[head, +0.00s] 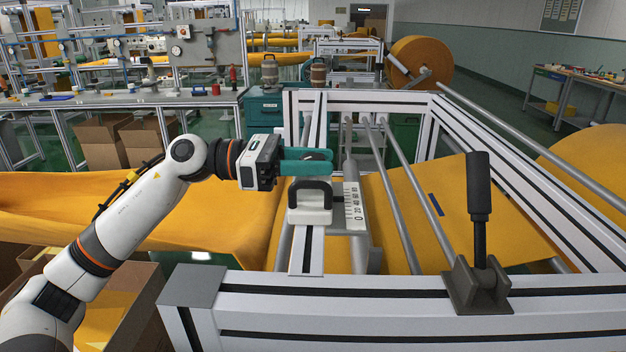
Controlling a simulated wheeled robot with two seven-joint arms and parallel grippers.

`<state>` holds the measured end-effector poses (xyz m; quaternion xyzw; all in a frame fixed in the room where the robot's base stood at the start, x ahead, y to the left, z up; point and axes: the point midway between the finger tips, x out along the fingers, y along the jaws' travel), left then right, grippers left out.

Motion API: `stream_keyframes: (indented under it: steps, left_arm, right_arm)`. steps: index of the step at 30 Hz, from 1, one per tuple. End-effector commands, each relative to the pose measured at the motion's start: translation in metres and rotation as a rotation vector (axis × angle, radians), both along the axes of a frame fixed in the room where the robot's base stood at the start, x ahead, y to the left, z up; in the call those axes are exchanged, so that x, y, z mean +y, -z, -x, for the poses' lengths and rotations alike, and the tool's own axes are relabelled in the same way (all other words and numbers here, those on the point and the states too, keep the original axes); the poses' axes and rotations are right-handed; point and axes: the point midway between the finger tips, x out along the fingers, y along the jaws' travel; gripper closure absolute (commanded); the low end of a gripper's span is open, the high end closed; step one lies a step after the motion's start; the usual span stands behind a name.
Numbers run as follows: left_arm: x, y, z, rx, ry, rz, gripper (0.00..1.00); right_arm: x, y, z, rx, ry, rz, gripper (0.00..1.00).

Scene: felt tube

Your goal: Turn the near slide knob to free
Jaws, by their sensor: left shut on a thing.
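My left gripper (322,161) reaches in from the left, its teal fingers shut on the dark near slide knob (316,156). The fingers hide most of the knob, so I cannot tell which way it is turned. Just in front of it sits a white slide block (310,215) with a black handle (309,186), on an aluminium rail (308,258). A white scale plate (354,206) with printed numbers stands right of the block. My right gripper is not in view.
An aluminium frame (400,305) surrounds the slide, with steel rods (402,190) and orange felt (395,200) inside it. A black lever (479,195) stands upright on the near beam at right. Cardboard boxes (103,143) stand at the left.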

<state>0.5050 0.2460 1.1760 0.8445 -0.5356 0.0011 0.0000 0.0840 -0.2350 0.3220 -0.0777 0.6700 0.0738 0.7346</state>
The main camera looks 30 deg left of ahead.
Motion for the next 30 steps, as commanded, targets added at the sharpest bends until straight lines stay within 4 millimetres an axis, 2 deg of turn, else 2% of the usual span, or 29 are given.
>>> stream_keyframes:
  steps: [2,12,30]
  left_arm:
    - [-0.0003,0.0031,0.0012,0.001,-0.056,-0.007,0.87]
    - [0.0,0.0,0.0004,0.001,-0.226,-0.005,0.87]
    - [0.0002,-0.0004,-0.0002,0.001,-0.272,0.0,0.87]
  right_arm:
    - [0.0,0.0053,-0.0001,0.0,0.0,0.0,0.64]
    - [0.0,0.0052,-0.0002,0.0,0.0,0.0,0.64]
    - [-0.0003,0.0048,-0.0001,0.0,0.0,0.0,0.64]
